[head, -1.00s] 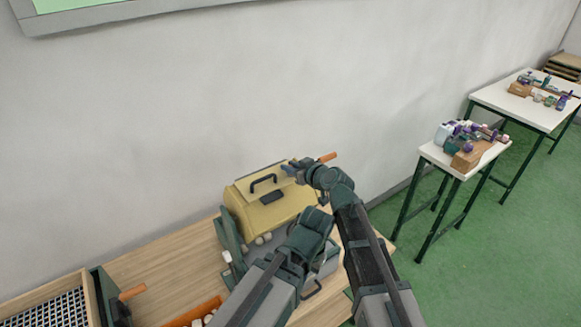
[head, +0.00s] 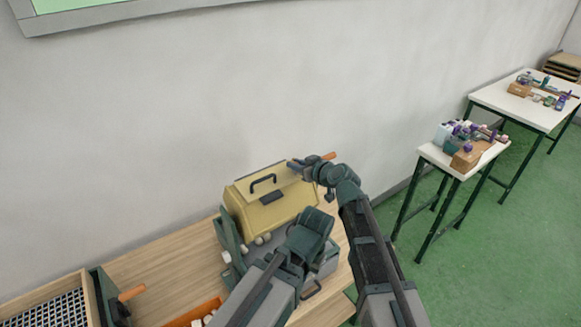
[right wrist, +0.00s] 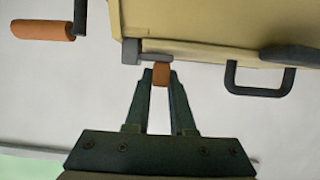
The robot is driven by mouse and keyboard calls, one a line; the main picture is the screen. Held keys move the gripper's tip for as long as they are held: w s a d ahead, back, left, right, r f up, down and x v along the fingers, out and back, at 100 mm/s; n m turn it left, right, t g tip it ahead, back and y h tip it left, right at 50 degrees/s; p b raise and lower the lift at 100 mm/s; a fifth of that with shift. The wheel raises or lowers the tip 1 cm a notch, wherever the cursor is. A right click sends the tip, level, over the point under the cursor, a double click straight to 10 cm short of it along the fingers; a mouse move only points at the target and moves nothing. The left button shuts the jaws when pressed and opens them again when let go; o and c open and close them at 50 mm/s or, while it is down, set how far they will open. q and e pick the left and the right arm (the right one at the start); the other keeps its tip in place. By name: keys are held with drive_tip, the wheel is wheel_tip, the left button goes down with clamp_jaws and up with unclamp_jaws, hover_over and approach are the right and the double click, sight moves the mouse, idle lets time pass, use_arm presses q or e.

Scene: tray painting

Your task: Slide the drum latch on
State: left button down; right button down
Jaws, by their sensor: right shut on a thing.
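The drum is a yellow housing (head: 283,214) with a black handle (head: 263,179) on top, on the bench near the wall. It fills the top of the right wrist view (right wrist: 200,18). The drum latch (right wrist: 136,50) is a grey piece at the drum's edge with an orange-brown knob (right wrist: 161,76). My right gripper (head: 297,166) is at the drum's upper right end. In the right wrist view its fingers are shut on the knob. My left arm is bent in front of the drum; its gripper is hidden.
An orange crank handle (right wrist: 40,30) sticks out beyond the drum, close to my right gripper. A crate with a mesh (head: 50,310) and an orange tray (head: 192,314) are at the lower left. Bare wood bench (head: 165,268) lies between. Two white tables stand off to the right.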

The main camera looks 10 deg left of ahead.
drive_tip(key=shift+w+d, duration=0.3)
drive_tip(key=shift+s, duration=0.1)
drive_tip(key=c, duration=1.1)
unclamp_jaws()
drive_tip(key=o, duration=0.3)
drive_tip(key=shift+o, duration=0.2)
drive_tip(key=p+v, duration=0.5)
drive_tip(key=v, duration=0.8)
drive_tip(key=shift+s+d+r, duration=0.2)
drive_tip(key=shift+d, duration=0.1)
